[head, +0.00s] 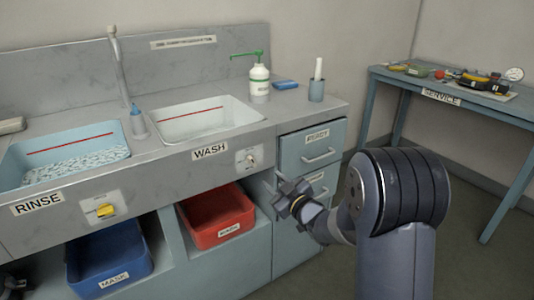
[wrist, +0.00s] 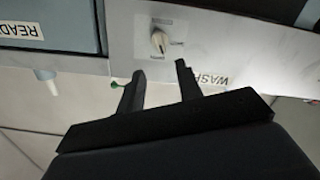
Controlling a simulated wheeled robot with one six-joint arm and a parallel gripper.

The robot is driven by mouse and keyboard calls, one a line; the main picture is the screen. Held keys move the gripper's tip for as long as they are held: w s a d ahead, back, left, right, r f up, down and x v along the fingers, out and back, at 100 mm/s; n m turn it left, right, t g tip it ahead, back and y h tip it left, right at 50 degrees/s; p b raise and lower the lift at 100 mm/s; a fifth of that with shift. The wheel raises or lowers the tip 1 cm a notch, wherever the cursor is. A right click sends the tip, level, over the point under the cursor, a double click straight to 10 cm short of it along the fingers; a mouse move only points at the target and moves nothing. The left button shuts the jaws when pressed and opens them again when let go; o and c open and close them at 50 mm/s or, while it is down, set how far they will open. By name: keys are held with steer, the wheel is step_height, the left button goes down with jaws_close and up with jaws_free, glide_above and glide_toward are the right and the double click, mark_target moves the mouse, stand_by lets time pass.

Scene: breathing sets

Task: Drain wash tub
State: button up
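The wash tub (head: 205,122) is a white basin with a red line on its back wall; I cannot tell whether it holds clear water. Its pale drain knob (head: 251,160) sits on a plate on the counter front, right of the WASH label (head: 209,151). My gripper (head: 285,190) is in front of the cabinet, below and right of that knob. In the wrist view, the knob (wrist: 159,42) lies beyond and between the two fingertips, apart from them. My gripper (wrist: 160,70) is open and empty.
The rinse tub (head: 20,160) holds foamy water and has a yellow knob (head: 105,210). A blue bin (head: 110,268) and a red bin (head: 217,215) stand under the counter. Drawers with handles (head: 318,157) are close to my gripper. A service table (head: 440,92) stands at right.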

mark_target(253, 163)
steer(key=x, duration=1)
steer(key=shift+w+a, duration=0.25)
steer(key=shift+w, duration=0.1)
jaws_close()
